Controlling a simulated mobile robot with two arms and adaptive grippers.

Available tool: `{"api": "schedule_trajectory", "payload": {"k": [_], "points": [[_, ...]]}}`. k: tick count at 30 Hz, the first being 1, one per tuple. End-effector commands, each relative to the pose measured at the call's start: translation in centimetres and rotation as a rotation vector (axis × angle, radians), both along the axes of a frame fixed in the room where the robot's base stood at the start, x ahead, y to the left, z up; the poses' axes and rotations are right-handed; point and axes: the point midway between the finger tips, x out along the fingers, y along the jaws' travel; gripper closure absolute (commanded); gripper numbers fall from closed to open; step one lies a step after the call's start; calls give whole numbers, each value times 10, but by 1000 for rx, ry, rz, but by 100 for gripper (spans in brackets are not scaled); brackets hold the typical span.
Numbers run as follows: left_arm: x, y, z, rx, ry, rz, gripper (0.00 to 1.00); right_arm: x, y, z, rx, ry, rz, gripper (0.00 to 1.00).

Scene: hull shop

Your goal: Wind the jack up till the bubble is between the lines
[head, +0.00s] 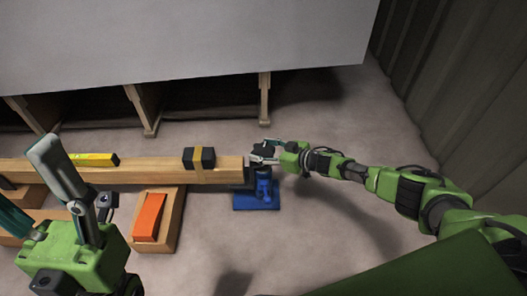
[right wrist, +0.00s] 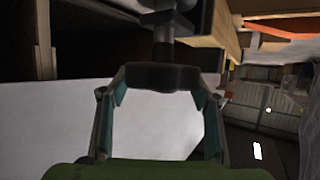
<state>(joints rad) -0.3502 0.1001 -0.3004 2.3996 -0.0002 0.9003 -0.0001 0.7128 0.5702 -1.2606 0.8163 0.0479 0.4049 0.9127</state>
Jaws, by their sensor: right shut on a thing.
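A blue jack (head: 264,190) stands on the floor on its blue base plate, at the right end of a long wooden beam (head: 150,173). A yellow spirit level (head: 97,159) lies on the beam toward the left; its bubble and lines are too small to read. My right gripper (head: 262,156) is at the jack's top, by the beam's end. In the right wrist view its fingers are closed on a dark part (right wrist: 163,76), apparently the jack's handle. My left gripper (head: 28,182) is in the lower left, its fingers spread and empty, in front of the beam.
A dark block with a yellow strap (head: 199,158) sits on the beam. An orange wedge (head: 149,216) lies on a wooden block (head: 170,224) in front of the beam. A large pale hull panel (head: 180,45) on wooden supports stands behind. Floor right of the jack is clear.

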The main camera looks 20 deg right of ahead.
Motion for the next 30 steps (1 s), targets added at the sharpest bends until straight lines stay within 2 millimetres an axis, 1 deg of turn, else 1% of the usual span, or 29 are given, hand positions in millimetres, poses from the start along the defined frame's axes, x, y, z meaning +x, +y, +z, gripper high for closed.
{"api": "schedule_trajectory", "payload": {"k": [14, 15, 16, 25, 30], "points": [[0, 0, -2, 0, 1, -1, 37, -1, 0, -2, -3, 2, 10, 65], [0, 0, -2, 0, 1, -1, 37, -1, 0, -2, -3, 2, 10, 41], [0, 0, -2, 0, 1, -1, 37, -1, 0, -2, -3, 2, 10, 37], [0, 1, -1, -1, -2, 2, 37, -1, 0, -1, -2, 1, 11, 37], [0, 0, -1, -1, -1, 1, 37, -8, -8, 2, -2, 2, 9, 37]]}}
